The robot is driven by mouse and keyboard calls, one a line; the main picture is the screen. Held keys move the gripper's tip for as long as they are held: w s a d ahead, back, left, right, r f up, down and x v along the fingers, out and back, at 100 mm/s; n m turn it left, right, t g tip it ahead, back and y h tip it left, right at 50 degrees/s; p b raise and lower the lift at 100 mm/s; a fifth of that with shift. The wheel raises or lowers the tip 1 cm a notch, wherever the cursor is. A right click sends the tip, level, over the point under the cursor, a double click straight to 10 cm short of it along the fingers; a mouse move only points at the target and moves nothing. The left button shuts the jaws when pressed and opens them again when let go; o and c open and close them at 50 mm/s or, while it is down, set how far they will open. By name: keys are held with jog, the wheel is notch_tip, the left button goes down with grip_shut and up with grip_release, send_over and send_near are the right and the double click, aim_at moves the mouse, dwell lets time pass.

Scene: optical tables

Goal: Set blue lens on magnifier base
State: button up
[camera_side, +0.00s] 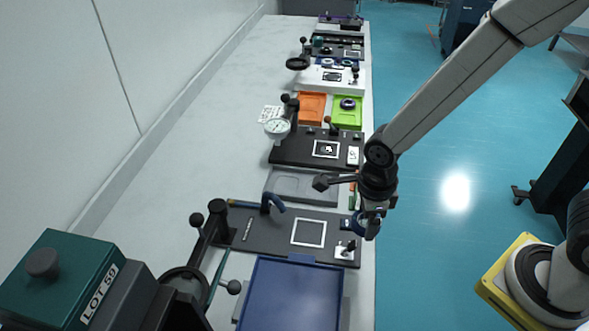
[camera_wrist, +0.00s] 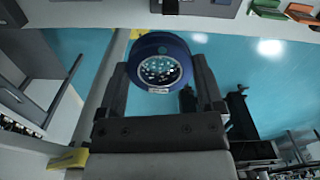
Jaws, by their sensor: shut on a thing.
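A blue ring-shaped lens (camera_wrist: 160,45) with a clear round centre is between the two fingers of my gripper (camera_wrist: 160,66) in the wrist view. My gripper is shut on it. In the side view my gripper (camera_side: 370,222) hangs over the right edge of a black base plate (camera_side: 270,236), and the blue lens (camera_side: 360,223) shows partly behind the fingers. The plate bears a white square outline, a black post with a knob and a blue curved piece (camera_side: 272,201). I take this plate as the magnifier base, but cannot tell for sure. The lens appears raised above it.
A blue tray (camera_side: 290,296) lies in front of the plate, and a grey tray (camera_side: 300,187) behind it. A teal box labelled LOT 59 (camera_side: 62,270) stands front left. A dial gauge (camera_side: 278,128) and orange and green trays stand farther back. The bench's left strip is clear.

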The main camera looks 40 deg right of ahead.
jog(key=shift+s+a, duration=0.25)
jog(key=shift+s, duration=0.25)
jog(key=w+a+f, duration=0.3)
jog(key=w+f, duration=0.1)
jog(key=w, duration=0.5)
send_over(308, 233)
jog(key=s, duration=0.2)
jog(key=f, duration=0.4)
jog(key=shift+w+d+f, duration=0.15)
jog(key=shift+w+d, duration=0.1)
jog(key=shift+d, duration=0.05)
jog(key=shift+w+a+f, duration=0.15)
jog(key=shift+w+f, duration=0.3)
jog(key=shift+f, duration=0.05)
jog(key=shift+w+f, duration=0.1)
jog(key=shift+w+f, duration=0.1)
jog(key=shift+f, duration=0.1)
jog(key=shift+a+f, duration=0.1)
jog(key=shift+f, duration=1.45)
jog(key=shift+f, duration=0.15)
